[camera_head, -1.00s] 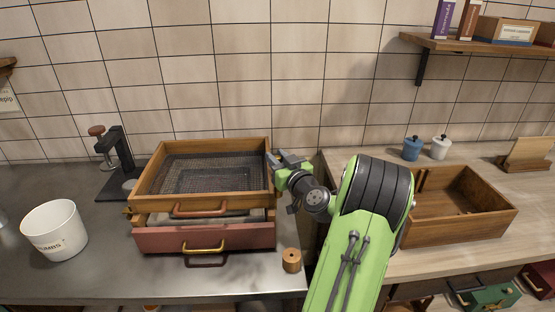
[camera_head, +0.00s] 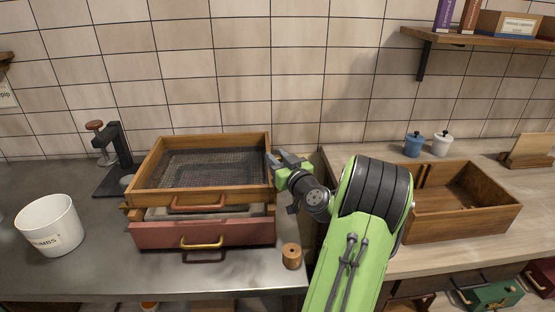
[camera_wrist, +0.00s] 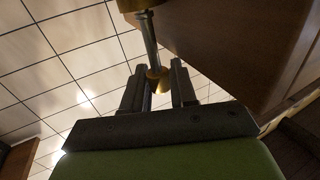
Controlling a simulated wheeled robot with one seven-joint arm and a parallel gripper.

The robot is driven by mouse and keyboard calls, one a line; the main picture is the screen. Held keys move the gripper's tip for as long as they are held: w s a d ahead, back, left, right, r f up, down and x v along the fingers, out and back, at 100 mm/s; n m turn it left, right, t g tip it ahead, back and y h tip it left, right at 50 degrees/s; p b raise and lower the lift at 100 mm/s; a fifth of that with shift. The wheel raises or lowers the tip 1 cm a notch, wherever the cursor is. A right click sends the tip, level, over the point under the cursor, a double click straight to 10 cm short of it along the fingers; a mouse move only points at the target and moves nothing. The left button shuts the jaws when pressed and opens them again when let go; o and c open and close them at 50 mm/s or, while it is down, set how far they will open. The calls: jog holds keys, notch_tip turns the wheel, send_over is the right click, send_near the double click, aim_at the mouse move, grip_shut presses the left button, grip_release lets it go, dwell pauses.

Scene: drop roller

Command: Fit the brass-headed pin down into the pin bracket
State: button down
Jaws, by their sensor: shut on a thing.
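My gripper (camera_head: 277,160) is at the right rear corner of the upper wooden tray in the head view. In the wrist view my gripper (camera_wrist: 158,82) is shut on the brass-headed pin (camera_wrist: 149,40). A brass knob shows between the fingertips, and a grey metal shaft runs from it toward the top edge. There the shaft meets a wider brass piece (camera_wrist: 138,4), cut off by the frame. I cannot tell whether this piece is part of the pin or of the pin bracket. The bracket is not clearly seen in the head view, and the pin is too small to make out there.
The stacked trays have a mesh-bottomed wooden tray (camera_head: 200,197) above a red drawer (camera_head: 160,236). A wooden roller (camera_head: 292,256) stands at their front right. A white bucket (camera_head: 50,228) and black press (camera_head: 122,150) are left. An open wooden box (camera_head: 450,226) is right.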

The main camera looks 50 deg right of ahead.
jog(key=shift+f, duration=0.15)
jog(key=c, duration=0.8)
grip_release()
jog(key=shift+s+a, duration=0.15)
jog(key=shift+s, duration=0.2)
jog(key=b+v, duration=0.4)
jog(key=v, duration=1.1)
jog(key=shift+b, duration=0.4)
